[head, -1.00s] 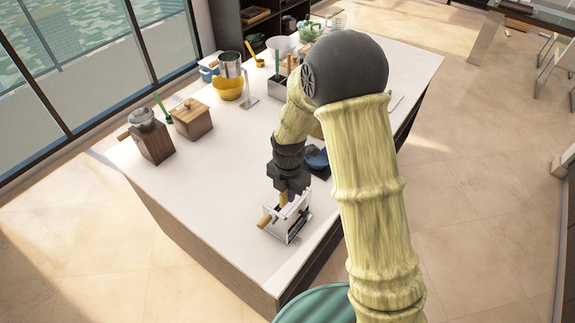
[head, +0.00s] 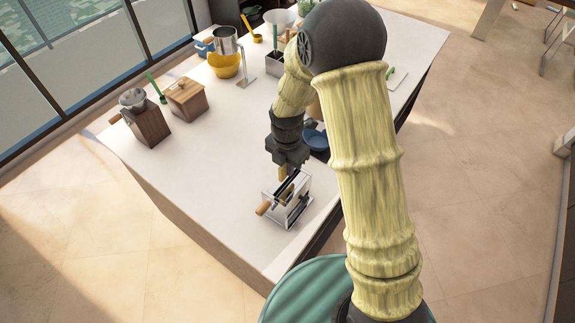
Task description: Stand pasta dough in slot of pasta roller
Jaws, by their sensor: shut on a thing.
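The pasta roller (head: 297,208) is a silver metal machine with a wooden crank handle (head: 263,208) on its left side. It stands near the front corner of the white counter. My gripper (head: 286,168) points down right above the roller and is shut on the pasta dough (head: 283,173), a small yellowish piece. The dough's lower part meets the top of the roller in the picture. I cannot tell how far it sits in the slot, as the gripper and the roller's frame hide part of it.
The white counter (head: 215,165) is clear left of the roller. A blue bowl (head: 316,139) is close behind the roller. A wooden grinder (head: 150,125), a wooden box (head: 187,97) and a yellow bowl (head: 224,66) stand farther left and back.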

